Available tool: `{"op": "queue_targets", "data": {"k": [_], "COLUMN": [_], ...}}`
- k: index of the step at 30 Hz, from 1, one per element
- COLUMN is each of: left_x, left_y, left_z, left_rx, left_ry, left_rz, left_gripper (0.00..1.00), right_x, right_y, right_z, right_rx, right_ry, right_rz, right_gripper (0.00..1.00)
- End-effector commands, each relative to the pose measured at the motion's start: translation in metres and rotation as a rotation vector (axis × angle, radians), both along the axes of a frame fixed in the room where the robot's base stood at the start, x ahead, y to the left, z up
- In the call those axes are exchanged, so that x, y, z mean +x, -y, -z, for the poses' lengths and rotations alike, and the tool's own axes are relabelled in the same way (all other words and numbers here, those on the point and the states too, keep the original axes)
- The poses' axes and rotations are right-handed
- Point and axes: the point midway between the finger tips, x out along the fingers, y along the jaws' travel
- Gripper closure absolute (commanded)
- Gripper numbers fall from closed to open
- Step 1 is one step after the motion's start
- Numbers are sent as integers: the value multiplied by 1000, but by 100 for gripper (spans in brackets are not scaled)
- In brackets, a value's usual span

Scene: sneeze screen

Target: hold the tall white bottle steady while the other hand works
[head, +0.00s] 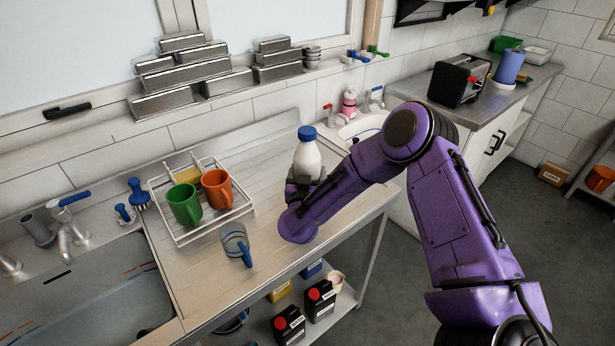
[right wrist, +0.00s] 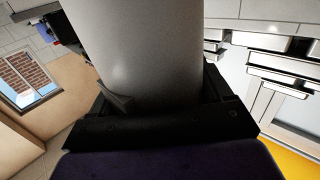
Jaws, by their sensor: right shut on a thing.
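The tall white bottle (head: 307,158) with a blue cap stands upright over the draining counter in the head view. My right gripper (head: 304,183) is shut around its lower body. In the right wrist view the bottle's pale side (right wrist: 155,50) fills the upper middle, between the dark fingers of my right gripper (right wrist: 160,100). The bottle's base is hidden behind my gripper and wrist, so I cannot tell whether it touches the counter. My left gripper is not in view.
A wire rack (head: 200,236) holds a green mug (head: 184,204) and an orange mug (head: 217,188). A clear cup (head: 235,243) with a blue handle stands at the counter's front. The sink (head: 100,290) is at left. Dark red-capped containers (head: 320,300) sit on the shelf below.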

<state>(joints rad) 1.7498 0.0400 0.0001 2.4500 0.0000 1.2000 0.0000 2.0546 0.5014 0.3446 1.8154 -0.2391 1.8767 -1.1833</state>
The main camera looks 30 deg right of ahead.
Motion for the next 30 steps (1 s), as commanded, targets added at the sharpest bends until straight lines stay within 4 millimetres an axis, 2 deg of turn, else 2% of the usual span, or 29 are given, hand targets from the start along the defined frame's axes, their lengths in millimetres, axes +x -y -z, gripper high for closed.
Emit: {"op": "queue_targets", "data": {"k": [4,6,13,18,21,25,30], "left_x": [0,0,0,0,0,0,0], "left_y": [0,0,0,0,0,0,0], "left_z": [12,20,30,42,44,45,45], "left_rx": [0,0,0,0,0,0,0], "left_ry": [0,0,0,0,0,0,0], "left_rz": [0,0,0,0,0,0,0], "left_gripper": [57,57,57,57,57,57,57], "right_x": [1,0,-49,-95,-114,-129,-135], "right_y": [0,-1,-15,-27,-33,-37,-39], "right_z": [-15,-29,-88,-107,-117,-125,-127], "right_rx": [0,-1,-1,-4,-2,-1,-1], "right_ry": [8,10,9,6,4,4,3], "right_rz": [-1,-2,-3,-3,-1,-1,0], "right_gripper": [74,74,74,74,74,74,74]}}
